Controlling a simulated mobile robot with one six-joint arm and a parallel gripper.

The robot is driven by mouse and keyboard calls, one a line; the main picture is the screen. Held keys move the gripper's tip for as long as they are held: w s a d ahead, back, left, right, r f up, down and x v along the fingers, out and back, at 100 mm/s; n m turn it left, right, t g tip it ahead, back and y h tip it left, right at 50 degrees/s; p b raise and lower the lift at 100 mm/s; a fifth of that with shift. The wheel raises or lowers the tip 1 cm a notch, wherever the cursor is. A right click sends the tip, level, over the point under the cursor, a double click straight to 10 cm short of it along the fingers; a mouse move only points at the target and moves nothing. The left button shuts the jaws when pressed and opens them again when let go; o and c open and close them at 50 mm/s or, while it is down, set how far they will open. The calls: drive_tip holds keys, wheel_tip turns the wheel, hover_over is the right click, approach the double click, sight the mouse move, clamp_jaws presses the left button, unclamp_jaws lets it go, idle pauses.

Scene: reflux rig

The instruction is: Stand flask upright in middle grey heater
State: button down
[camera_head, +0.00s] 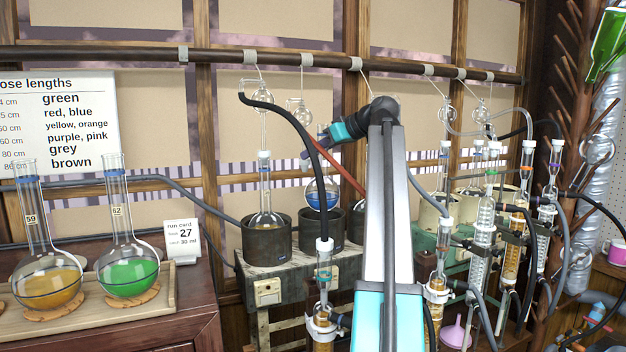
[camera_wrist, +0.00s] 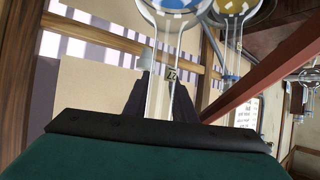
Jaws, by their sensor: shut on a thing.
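A round-bottomed flask with blue liquid (camera_head: 322,197) is upright at the mouth of the middle grey heater (camera_head: 319,226). Its lower bulb is hidden by the heater's rim, and I cannot tell whether it rests on the bottom. My gripper (camera_head: 321,148) is shut on the flask's neck, above the heater. The flask's bulb (camera_wrist: 170,8) is at the top edge there.
The left heater (camera_head: 266,241) holds a flask with yellowish liquid. A red bar (camera_head: 340,167) slants close to my gripper. A dark hose (camera_head: 300,125) hangs in front of the heaters. A wooden tray (camera_head: 75,312) with orange and green flasks is at left; glassware crowds the right.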

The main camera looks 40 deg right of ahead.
sight(313, 180)
drive_tip(key=shift+f+p, duration=0.75)
drive_tip(key=shift+f, duration=1.95)
wheel_tip(313, 180, down, 2)
drive_tip(key=shift+f+p, duration=0.1)
drive_tip(key=shift+p, duration=0.4)
drive_tip(key=shift+w+d+f+p, duration=0.15)
drive_tip(key=shift+w+f+p, duration=0.2)
drive_tip(key=shift+f+p, duration=0.1)
drive_tip(key=shift+f, duration=0.2)
drive_tip(key=c, duration=1.5)
unclamp_jaws()
drive_tip(key=shift+o, duration=0.2)
